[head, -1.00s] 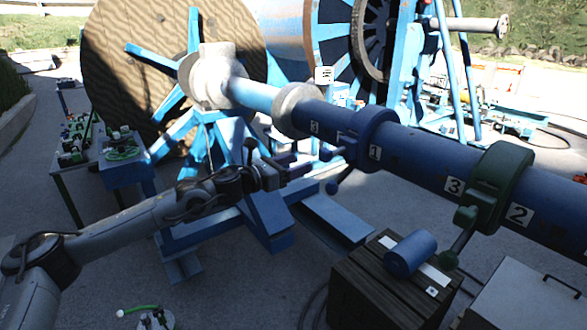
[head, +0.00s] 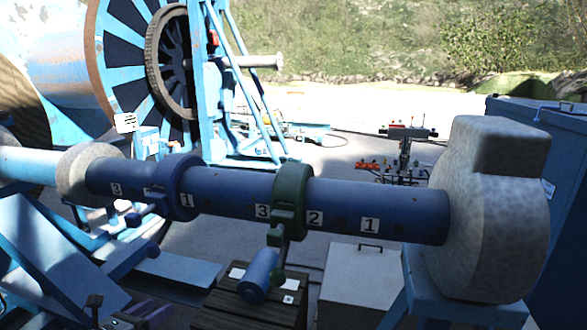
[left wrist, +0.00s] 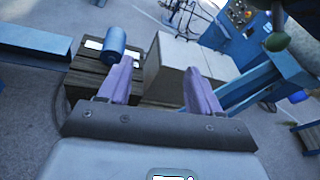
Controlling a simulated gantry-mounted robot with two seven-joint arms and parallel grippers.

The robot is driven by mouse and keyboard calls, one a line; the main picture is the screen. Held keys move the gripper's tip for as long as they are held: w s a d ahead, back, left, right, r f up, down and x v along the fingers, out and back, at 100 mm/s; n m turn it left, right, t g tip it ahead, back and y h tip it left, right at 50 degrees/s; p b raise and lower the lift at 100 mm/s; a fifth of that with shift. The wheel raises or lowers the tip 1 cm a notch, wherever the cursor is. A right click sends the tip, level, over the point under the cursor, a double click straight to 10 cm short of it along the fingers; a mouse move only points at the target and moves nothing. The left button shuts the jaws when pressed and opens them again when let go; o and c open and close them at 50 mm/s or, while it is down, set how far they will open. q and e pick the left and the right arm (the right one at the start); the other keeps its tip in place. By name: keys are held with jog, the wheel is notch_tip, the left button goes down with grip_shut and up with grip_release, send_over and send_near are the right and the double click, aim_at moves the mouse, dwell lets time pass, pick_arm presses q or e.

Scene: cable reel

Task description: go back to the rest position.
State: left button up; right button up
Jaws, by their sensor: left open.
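My left gripper (head: 143,316) shows at the bottom left edge of the head view, its purple fingers in front of and below the long blue shaft (head: 385,205). In the left wrist view my left gripper (left wrist: 158,80) is open, with its two purple fingers spread apart and nothing between them. The blue collar (head: 182,188) and the green collar (head: 290,200) both sit around the shaft, apart from the gripper. My right gripper is not in view.
A dark wooden crate (head: 225,312) bears a blue cylinder (head: 260,273). A pale box (head: 358,288) stands beside it. A large grey bearing block (head: 492,220) holds the shaft's right end. A big cable reel (head: 120,60) stands behind on the left. Open pavement lies beyond the shaft.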

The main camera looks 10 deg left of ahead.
pick_arm(q)
jog(key=s+d+f+n+g+h+p, duration=0.1)
jog(key=s+d+f+n, duration=0.1)
jog(key=s+d+f, duration=0.45)
jog(key=s+d+f+n+g+h+p, duration=0.15)
jog(key=d+f, duration=0.25)
jog(key=d, duration=0.6)
jog(key=s+d+f+n+y+p, duration=0.2)
jog(key=s+d+n+p, duration=0.1)
jog(key=s+d+n, duration=0.6)
jog(key=s+a+r+n+g+y+p, duration=0.1)
jog(key=s+a+n+g, duration=0.3)
jog(key=s+n, duration=0.5)
jog(key=s+a+r+n+g+y+p, duration=0.1)
jog(key=s+a+n+g+y, duration=0.3)
jog(key=s+n, duration=0.6)
jog(key=n, duration=0.3)
jog(key=shift+a+n, duration=0.15)
jog(key=shift+n, duration=0.2)
